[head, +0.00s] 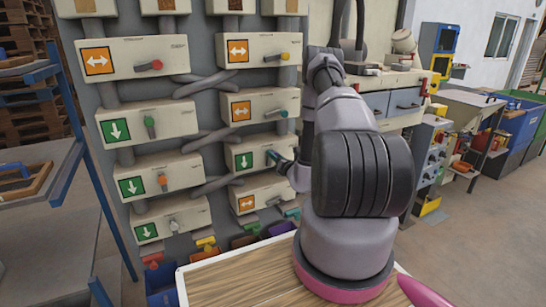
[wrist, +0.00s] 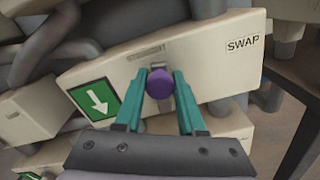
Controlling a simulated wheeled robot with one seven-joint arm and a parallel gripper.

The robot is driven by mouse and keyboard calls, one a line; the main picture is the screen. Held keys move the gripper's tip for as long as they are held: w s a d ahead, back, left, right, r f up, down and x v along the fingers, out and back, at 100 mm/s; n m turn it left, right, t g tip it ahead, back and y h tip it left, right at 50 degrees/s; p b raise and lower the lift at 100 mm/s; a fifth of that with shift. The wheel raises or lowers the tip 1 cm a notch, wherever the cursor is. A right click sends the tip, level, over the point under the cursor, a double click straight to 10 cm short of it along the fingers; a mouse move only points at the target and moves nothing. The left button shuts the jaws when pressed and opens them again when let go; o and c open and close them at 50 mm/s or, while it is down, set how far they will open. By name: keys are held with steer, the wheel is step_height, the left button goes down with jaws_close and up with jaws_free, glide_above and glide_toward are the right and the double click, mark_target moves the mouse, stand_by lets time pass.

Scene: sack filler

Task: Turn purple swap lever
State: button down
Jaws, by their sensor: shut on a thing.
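The purple swap lever (wrist: 160,84) shows in the wrist view, on the front of a cream box (wrist: 222,70) marked SWAP, with a green down-arrow sign (wrist: 95,99) to its left. My gripper (wrist: 160,76) has its two teal fingers on either side of the lever's knob and is shut on it. In the head view my gripper (head: 273,156) reaches this box (head: 262,146) in the right column, third full row down. The lever is hidden there by the gripper.
Similar boxes with levers stand above, below and left, such as one with a red lever (head: 150,66) and one with an orange lever (head: 165,181). Grey pipes (head: 205,82) link the columns. Colored bins (head: 244,241) sit below. A wooden-topped table (head: 232,285) stands in front.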

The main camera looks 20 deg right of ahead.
steer(key=d+f+m, duration=0.4)
steer(key=f+m, duration=0.1)
steer(key=m, duration=0.8)
steer(key=shift+d+m, duration=0.2)
steer(key=shift+m, duration=0.2)
stand_by(0.3)
steer(key=c, duration=0.5)
jaws_free()
steer(key=shift+r, duration=0.1)
steer(key=shift+s, duration=0.1)
